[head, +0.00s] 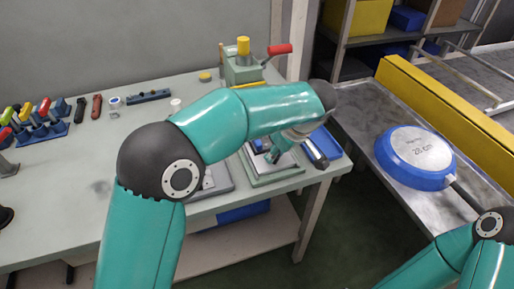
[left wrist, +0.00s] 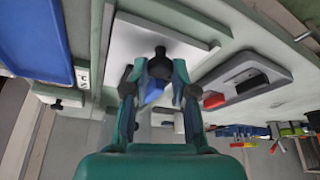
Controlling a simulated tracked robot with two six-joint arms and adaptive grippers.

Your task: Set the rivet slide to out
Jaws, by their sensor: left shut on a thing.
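The rivet slide's fixture is a light plate on a green base (head: 262,180) at the front right corner of the workbench; it also shows in the left wrist view as a pale plate (left wrist: 130,48). My left gripper (head: 272,157) reaches down onto it, partly hidden by my arm. In the left wrist view its fingers (left wrist: 160,80) are closed at a dark round knob (left wrist: 175,52), which appears to be the slide's. A blue part shows between the fingers. The slide's in or out position cannot be read. My right gripper is outside both views.
A blue tray (head: 327,153) lies right of the fixture. A press with a red-handled lever (head: 279,49) stands behind. Tools (head: 40,127) sit at the bench's left. My left arm crosses the bench.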

